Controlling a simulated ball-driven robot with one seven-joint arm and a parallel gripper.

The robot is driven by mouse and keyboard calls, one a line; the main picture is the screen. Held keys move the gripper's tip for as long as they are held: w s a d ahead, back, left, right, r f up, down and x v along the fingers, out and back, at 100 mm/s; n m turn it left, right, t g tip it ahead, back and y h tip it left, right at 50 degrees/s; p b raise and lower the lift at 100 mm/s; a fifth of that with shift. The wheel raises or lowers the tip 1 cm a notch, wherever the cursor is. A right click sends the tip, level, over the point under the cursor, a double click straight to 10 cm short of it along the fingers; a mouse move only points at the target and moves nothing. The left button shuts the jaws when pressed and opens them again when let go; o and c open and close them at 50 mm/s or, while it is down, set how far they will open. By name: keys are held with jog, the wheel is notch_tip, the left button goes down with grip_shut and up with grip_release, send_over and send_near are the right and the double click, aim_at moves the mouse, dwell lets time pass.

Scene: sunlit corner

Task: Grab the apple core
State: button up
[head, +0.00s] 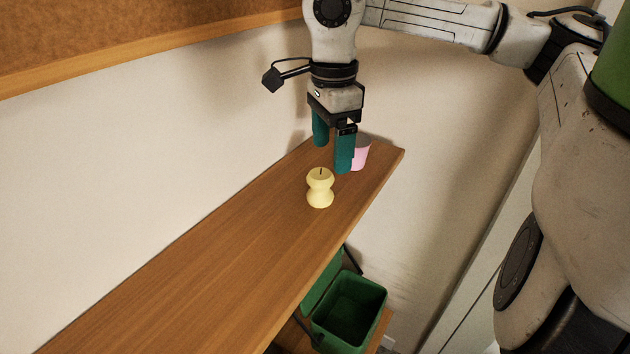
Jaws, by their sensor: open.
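The apple core (320,190) is pale yellow with a narrow waist and a dark stem on top. It stands upright on the wooden shelf (215,245), toward its far end. My gripper (333,158) points down with two teal fingers spread apart and nothing visible between them. In the head view its fingertips appear just above and behind the apple core, apart from it. The exact height of the fingertips over the shelf is hard to tell.
A pink cup-like object (361,154) stands behind the right finger, partly hidden by it. A green open bin (350,310) sits below the shelf's right edge. A white wall runs along the shelf's left side. The near part of the shelf is clear.

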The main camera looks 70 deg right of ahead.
aim_at(324, 173)
notch_tip(324, 173, down, 3)
jog(key=shift+w+r, duration=0.1)
jog(key=shift+w+a+f+p, duration=0.1)
jog(key=shift+w+f+p, duration=0.1)
jog(key=shift+f+p, duration=0.35)
jog(key=shift+w+f+p, duration=0.15)
jog(key=shift+f+p, duration=0.15)
jog(key=shift+f, duration=0.8)
jog(key=shift+w+f+p, duration=0.1)
jog(key=shift+f+p, duration=0.2)
jog(key=shift+f, duration=0.8)
jog(key=c, duration=1)
